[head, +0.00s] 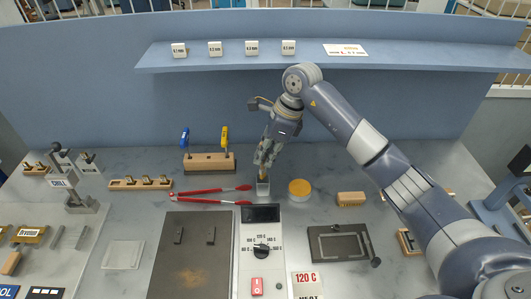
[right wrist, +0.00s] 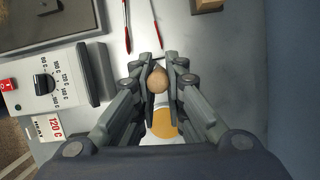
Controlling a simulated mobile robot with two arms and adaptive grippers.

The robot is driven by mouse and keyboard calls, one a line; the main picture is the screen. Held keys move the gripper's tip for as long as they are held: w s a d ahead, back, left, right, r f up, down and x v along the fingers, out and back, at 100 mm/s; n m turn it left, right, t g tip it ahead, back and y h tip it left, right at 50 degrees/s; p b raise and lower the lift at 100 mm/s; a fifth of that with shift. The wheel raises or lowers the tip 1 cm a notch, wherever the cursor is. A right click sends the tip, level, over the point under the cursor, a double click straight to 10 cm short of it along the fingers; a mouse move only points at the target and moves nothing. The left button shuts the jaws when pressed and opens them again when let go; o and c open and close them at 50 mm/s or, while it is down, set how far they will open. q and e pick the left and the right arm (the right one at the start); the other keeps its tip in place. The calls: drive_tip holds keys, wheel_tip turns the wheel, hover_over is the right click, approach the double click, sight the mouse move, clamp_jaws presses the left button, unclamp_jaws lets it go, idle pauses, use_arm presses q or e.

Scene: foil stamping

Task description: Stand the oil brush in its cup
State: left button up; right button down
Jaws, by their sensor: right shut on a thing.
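My right gripper (head: 263,163) points down over the table behind the heat controller. It is shut on the oil brush, whose round tan handle end (right wrist: 158,80) shows between the fingers in the right wrist view. In the head view a short tan piece of the brush (head: 262,177) shows below the fingertips. Directly under it is a small grey cup (head: 263,189). The brush looks upright, with its lower end at or in the cup's mouth; I cannot tell how deep it is or whether it touches the bottom. My left gripper is not in view.
A round yellow-topped tin (head: 299,187) stands just right of the cup. Red-handled tongs (head: 215,190) lie to the left. A wooden rack (head: 208,162) with blue and yellow tools stands behind them. The heat controller (head: 246,249) is in front. A shelf (head: 330,57) runs above.

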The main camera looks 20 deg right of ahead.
drive_tip(key=shift+f+b, duration=1.45)
drive_tip(key=shift+f, duration=0.55)
drive_tip(key=c, duration=1.6)
unclamp_jaws()
drive_tip(key=shift+o, duration=0.2)
drive_tip(key=v, duration=1.2)
